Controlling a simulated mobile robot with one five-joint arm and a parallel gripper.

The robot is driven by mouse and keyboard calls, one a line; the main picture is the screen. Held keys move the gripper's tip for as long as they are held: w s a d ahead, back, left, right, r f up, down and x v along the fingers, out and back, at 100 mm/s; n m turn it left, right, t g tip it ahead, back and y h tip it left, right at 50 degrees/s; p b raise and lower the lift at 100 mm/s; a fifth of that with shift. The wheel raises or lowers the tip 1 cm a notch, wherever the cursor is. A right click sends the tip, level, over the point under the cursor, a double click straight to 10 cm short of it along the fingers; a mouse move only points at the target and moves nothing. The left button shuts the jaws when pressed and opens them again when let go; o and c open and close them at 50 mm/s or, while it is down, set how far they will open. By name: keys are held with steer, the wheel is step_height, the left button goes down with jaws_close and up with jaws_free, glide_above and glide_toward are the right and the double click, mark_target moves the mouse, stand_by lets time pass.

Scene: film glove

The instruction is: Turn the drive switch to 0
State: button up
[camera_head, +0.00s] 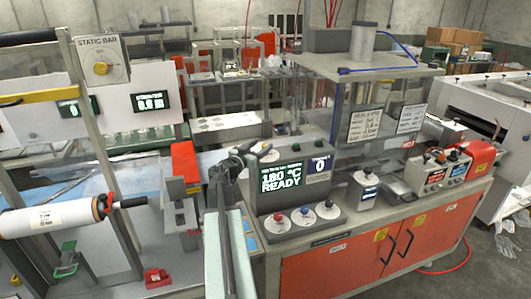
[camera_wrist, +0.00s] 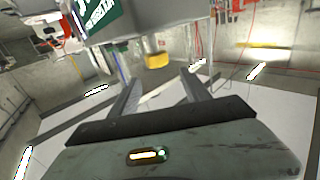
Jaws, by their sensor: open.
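I cannot tell for certain which control is the drive switch, as the small labels are not readable. Another panel (camera_head: 440,170) with red and black knobs stands at the right. A yellow knob (camera_head: 101,68) is on the plate marked STATIC BAR at the upper left. My gripper (camera_head: 226,168) is beside the left edge of the grey display box (camera_head: 283,180) reading 180 °C READY. In the wrist view my gripper (camera_wrist: 160,97) is open, with nothing between its fingers.
The bench with orange doors (camera_head: 345,262) fills the lower right. A clear-walled press frame (camera_head: 365,85) rises behind the display box. A small box (camera_head: 366,190) stands right of the knobs. A white film roll (camera_head: 45,220) lies at the left. A yellow block (camera_wrist: 157,60) hangs ahead in the wrist view.

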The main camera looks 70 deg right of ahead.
step_height(320, 180, down, 3)
steer(key=shift+f+b, duration=0.1)
steer(key=shift+b, duration=0.9)
steer(key=shift+w, duration=0.1)
steer(key=shift+d, duration=0.1)
steer(key=shift+d+r, duration=0.2)
steer(key=shift+d, duration=0.1)
steer(key=x, duration=0.7)
steer(key=shift+d, duration=0.1)
jaws_close()
